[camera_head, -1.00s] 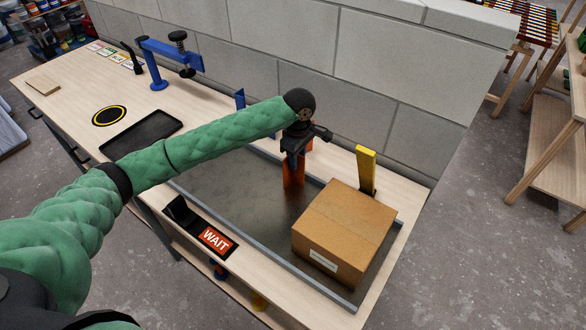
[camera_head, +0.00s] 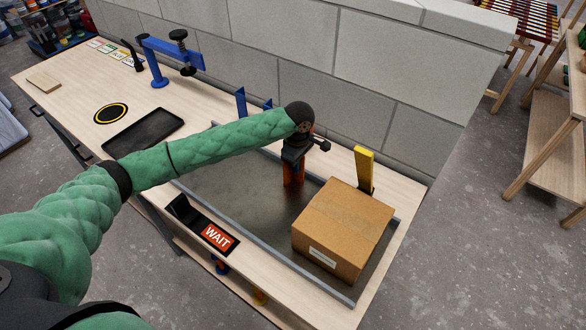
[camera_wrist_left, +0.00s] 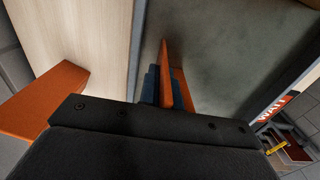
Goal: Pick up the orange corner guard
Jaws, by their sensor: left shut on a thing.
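The orange corner guard (camera_head: 293,174) stands upright on the grey surface of the tray, left of the cardboard box. My left gripper (camera_head: 294,163) comes down on it from above and is shut on its upper part. In the left wrist view the guard (camera_wrist_left: 166,75) shows as a thin orange edge between the dark blue fingertips, with a second orange face beside it. The gripper hides the guard's top. My right gripper is in neither view.
The cardboard box (camera_head: 343,228) stands close on the right. A yellow upright (camera_head: 365,168) and blue uprights (camera_head: 241,102) line the back by the block wall (camera_head: 330,75). A WAIT sign (camera_head: 217,236) is at the front rim. The tray's left part is clear.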

